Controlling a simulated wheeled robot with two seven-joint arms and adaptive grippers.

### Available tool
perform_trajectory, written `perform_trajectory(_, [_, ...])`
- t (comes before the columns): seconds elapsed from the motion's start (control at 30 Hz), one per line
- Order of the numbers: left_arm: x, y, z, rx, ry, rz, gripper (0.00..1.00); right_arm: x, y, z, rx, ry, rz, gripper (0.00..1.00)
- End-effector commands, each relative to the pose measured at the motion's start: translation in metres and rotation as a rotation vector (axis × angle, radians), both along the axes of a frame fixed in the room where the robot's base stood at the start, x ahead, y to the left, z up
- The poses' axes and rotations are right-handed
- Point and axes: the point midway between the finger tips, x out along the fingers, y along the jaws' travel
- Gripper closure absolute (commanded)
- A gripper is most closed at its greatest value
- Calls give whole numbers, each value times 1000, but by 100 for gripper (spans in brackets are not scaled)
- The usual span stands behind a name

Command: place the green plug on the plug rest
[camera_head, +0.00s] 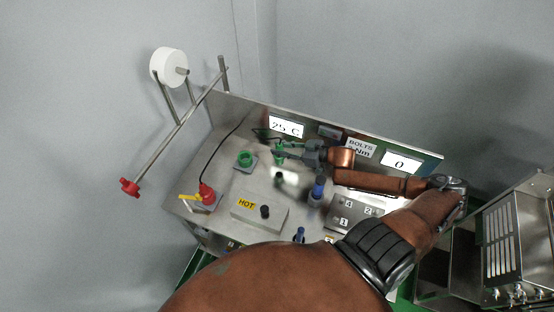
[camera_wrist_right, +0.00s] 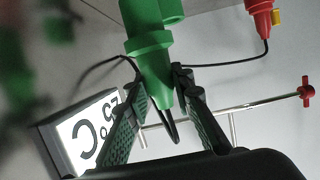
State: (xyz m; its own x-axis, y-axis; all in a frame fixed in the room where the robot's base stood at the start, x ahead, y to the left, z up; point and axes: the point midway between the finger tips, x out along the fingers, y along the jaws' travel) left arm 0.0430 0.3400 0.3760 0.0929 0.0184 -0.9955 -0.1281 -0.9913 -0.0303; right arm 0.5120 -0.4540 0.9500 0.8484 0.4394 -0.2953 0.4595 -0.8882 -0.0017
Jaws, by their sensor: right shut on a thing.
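My right gripper (camera_head: 290,152) is shut on the green plug (camera_head: 279,152), above the steel bench near its back panel. In the right wrist view the green plug (camera_wrist_right: 152,55) sits between the two fingers (camera_wrist_right: 158,88), with a black cable trailing from it. A green round fitting (camera_head: 245,158) on a grey square base stands on the bench left of the plug; I cannot tell whether it is the plug rest. A small dark green shape (camera_head: 279,177) shows below the plug; it may be a fitting or a reflection. My left gripper is not in view.
A red plug (camera_head: 207,192) with a cable stands on a base at the left, beside a yellow tag. A box marked HOT (camera_head: 258,212), a blue-topped part (camera_head: 318,190) and a numbered keypad (camera_head: 345,212) stand nearer. A roll holder (camera_head: 168,66) rises at the left.

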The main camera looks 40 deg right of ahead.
Motion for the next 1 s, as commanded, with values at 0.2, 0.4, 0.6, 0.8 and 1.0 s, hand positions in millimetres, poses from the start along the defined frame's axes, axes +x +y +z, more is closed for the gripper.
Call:
perform_trajectory(0.2, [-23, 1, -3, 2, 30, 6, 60, 4, 3, -18, -1, -4, 6, 100])
perform_trajectory(0.4, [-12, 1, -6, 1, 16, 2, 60, 3, 2, -45, -1, -1, 2, 100])
perform_trajectory(0.6, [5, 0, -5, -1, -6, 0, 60, 2, 2, -53, -1, -3, 4, 100])
perform_trajectory(0.8, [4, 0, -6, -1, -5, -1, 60, 1, 1, -55, 0, -2, 2, 100])
perform_trajectory(1.0, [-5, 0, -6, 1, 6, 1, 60, 1, 1, -55, -1, -2, 2, 65])
